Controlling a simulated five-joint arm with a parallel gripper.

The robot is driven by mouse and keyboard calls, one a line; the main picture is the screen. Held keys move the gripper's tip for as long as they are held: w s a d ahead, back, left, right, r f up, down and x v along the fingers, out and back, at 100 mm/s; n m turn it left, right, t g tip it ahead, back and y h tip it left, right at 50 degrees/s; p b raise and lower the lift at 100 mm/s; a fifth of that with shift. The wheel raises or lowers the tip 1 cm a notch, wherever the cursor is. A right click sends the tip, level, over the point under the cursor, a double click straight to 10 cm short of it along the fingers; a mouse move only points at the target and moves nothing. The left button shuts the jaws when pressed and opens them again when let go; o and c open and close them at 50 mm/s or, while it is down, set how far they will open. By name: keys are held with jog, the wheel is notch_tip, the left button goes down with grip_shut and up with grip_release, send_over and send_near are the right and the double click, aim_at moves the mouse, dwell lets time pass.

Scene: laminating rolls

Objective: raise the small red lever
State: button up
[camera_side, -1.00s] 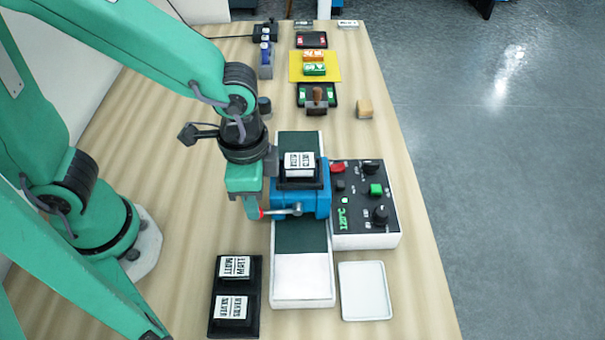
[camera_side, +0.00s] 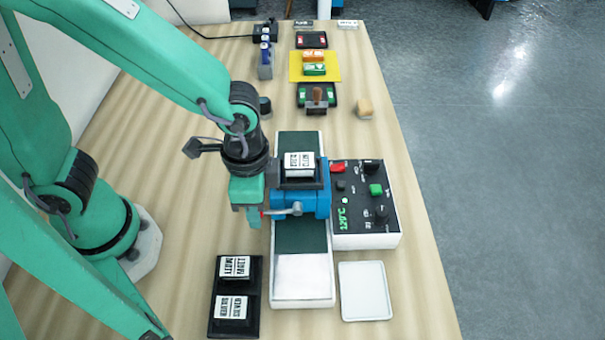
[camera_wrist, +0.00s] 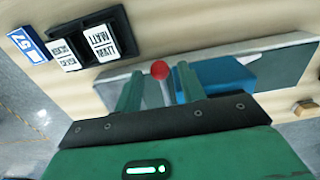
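A lever with a small red ball end (camera_side: 263,212) and a silver rod sticks out from the left side of the blue laminating roller unit (camera_side: 313,203). In the wrist view the red ball (camera_wrist: 160,70) shows between the two green fingers of my gripper (camera_wrist: 160,87). The fingers are apart, with a gap on either side of the ball. In the side view my gripper (camera_side: 254,216) is just left of the roller unit, pointing down at the lever end. The arm and fingers partly hide the lever there, and I cannot tell whether a finger touches it.
A black control panel (camera_side: 350,222) with a red switch (camera_side: 338,168) stands right of the roller unit. A black holder (camera_side: 216,285) with two labelled blocks and a white tray (camera_side: 365,291) lie in front. A dark stamp (camera_side: 316,97) and coloured blocks are farther back.

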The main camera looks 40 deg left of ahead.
jog(key=shift+f, duration=0.65)
jog(key=shift+f, duration=0.35)
jog(key=shift+f, duration=0.25)
jog(key=c, duration=0.6)
